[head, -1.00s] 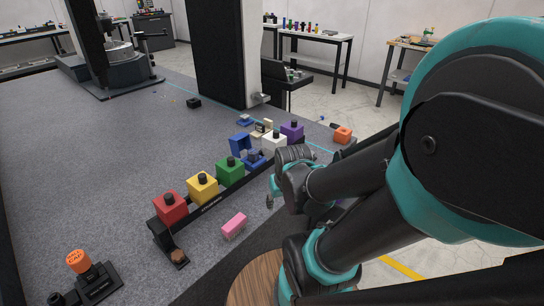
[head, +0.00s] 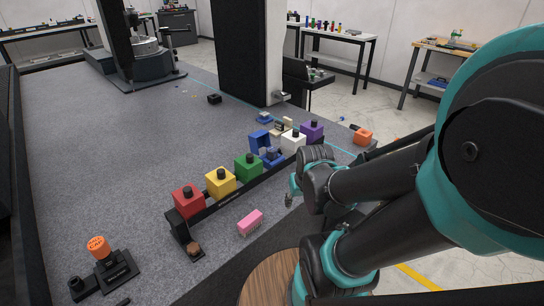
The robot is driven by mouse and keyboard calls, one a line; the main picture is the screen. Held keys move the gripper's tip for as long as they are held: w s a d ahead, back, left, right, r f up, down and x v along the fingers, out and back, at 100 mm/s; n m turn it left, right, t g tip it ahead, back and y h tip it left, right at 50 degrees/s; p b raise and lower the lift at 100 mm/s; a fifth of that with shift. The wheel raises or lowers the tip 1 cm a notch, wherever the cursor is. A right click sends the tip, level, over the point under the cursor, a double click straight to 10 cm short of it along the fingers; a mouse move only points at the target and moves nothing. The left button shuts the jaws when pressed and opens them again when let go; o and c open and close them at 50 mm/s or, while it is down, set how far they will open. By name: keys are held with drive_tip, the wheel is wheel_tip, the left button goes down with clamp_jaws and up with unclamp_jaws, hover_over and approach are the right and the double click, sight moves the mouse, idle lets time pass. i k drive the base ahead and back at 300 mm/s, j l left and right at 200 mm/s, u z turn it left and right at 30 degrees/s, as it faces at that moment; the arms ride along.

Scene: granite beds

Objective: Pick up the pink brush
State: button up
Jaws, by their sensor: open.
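The pink brush (head: 250,222) lies on the grey granite bed (head: 110,150), near its front edge, with its pale bristles facing down. It is in front of the row of coloured blocks and apart from them. My gripper (head: 289,200) is to the right of the brush and above it, apart from it and empty. It is small in the view and partly hidden by my own wrist, but its jaws are open.
Red (head: 188,201), yellow (head: 220,181), green (head: 248,167), white (head: 293,141) and purple (head: 312,132) blocks stand on a black rail behind the brush. An orange-capped fixture (head: 99,247) stands at the lower left. A dark column (head: 240,50) rises behind. The bed's left side is clear.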

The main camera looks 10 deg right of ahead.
sight(250, 223)
drive_tip(key=k+j+z, duration=0.2)
drive_tip(key=j, duration=0.4)
drive_tip(key=k+j+z, duration=0.25)
drive_tip(key=k+j, duration=0.2)
drive_tip(key=k+j+z, duration=0.2)
drive_tip(key=k+j, duration=0.2)
drive_tip(key=j, duration=0.15)
